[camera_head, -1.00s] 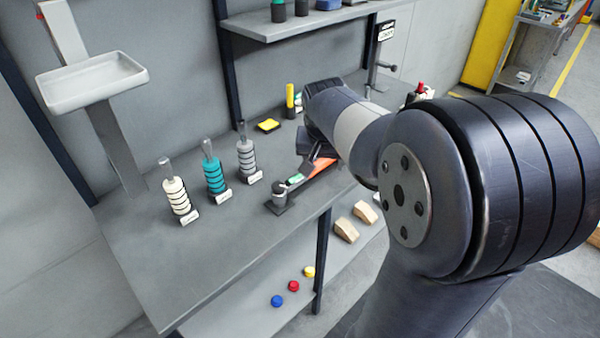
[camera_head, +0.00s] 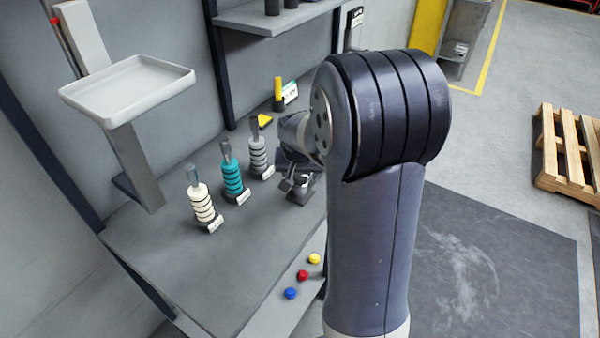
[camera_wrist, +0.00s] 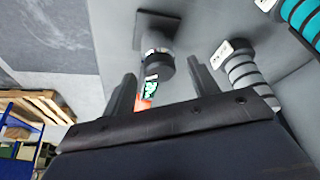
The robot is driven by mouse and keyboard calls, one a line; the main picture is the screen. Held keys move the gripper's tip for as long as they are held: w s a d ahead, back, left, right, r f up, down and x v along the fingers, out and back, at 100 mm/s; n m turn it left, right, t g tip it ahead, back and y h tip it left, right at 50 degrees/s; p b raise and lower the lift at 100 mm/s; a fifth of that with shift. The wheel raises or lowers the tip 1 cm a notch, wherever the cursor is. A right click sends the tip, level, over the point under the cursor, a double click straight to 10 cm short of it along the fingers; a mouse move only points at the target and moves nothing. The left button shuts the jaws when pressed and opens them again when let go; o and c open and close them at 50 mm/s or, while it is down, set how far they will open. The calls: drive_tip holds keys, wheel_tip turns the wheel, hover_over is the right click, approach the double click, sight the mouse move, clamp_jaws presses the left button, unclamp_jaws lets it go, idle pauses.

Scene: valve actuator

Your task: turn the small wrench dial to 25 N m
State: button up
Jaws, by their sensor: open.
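The small wrench shows in the wrist view as a dark round end (camera_wrist: 159,62) on a dark square base, with a green-and-white label (camera_wrist: 151,88) and a sliver of orange behind it. My gripper (camera_wrist: 160,72) is open, its two dark fingers apart on either side of the wrench. The fingers do not visibly close on it. The rest of the wrench and any dial marks are hidden or too small to read. In the head view, my gripper (camera_head: 289,184) is low over the bench beside the dark wrench stand (camera_head: 302,196), and my arm hides most of the wrench.
Cream (camera_head: 202,206), teal (camera_head: 232,178) and grey (camera_head: 257,155) ringed posts stand on the bench close left of my gripper. A white tray (camera_head: 130,88) juts out at upper left. Blue, red and yellow knobs lie on the lower shelf. The bench's front left is clear.

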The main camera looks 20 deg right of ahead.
drive_tip(key=shift+w+f, duration=0.1)
drive_tip(key=shift+f, duration=0.1)
drive_tip(key=c, duration=1)
drive_tip(key=shift+m+b, duration=0.3)
drive_tip(key=shift+b, duration=0.05)
drive_tip(key=m+h+b, duration=0.1)
drive_tip(key=m+b, duration=0.1)
drive_tip(key=shift+w+a+f+g+b, duration=0.1)
drive_tip(key=shift+f+g+b, duration=0.05)
drive_tip(key=shift+g+b, duration=0.15)
drive_tip(key=shift+m+g+h+b, duration=0.4)
drive_tip(key=shift+m+b, duration=0.6)
drive_tip(key=shift+m, duration=0.6)
drive_tip(key=shift+r, duration=0.2)
